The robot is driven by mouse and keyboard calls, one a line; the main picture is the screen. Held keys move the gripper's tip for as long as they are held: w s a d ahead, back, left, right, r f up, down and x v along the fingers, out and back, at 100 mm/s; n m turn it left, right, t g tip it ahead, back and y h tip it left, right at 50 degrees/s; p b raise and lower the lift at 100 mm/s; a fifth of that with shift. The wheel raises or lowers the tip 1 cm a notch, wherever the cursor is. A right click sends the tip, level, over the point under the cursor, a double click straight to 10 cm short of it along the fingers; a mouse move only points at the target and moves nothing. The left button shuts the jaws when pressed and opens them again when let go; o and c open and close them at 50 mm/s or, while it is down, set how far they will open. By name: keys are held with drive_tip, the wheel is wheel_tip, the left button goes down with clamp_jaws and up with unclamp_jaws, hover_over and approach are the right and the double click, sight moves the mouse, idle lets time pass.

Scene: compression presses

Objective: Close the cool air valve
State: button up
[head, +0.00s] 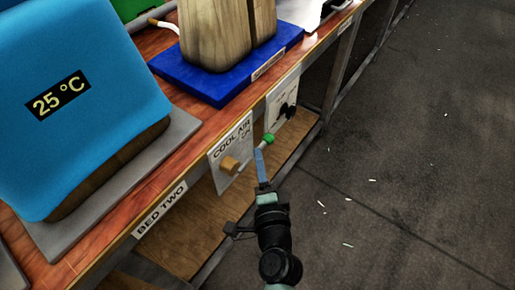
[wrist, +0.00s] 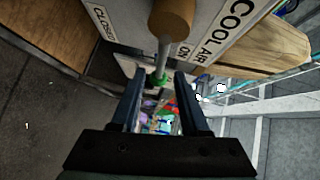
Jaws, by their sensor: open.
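The cool air valve is on a white panel (head: 226,151) lettered "COOL AIR" on the bench's front edge. It has a brown cylindrical knob (head: 230,165) and a pale rod ending in a green tip (head: 268,138). In the wrist view the brown knob (wrist: 172,18) is at the top, with the green tip (wrist: 160,79) at the rod's lower end. My gripper (head: 259,153) is open beside the rod, just below the green tip. In the wrist view the green tip appears between my fingertips (wrist: 158,73); contact cannot be told. "ON" and "CLOSED" labels show on the panel.
A second white panel with a black knob (head: 288,111) is farther along the bench edge. A blue block reading "25 °C" (head: 80,115) and a blue base (head: 205,82) under wooden blocks stand on the bench. A wooden lower shelf (head: 185,225) lies beneath. Floor (head: 400,200) at right is open.

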drive_tip(key=shift+w+a+f, duration=0.15)
drive_tip(key=shift+w, duration=0.95)
drive_tip(key=shift+w+a+f, duration=0.15)
drive_tip(key=shift+w, duration=0.95)
clamp_jaws()
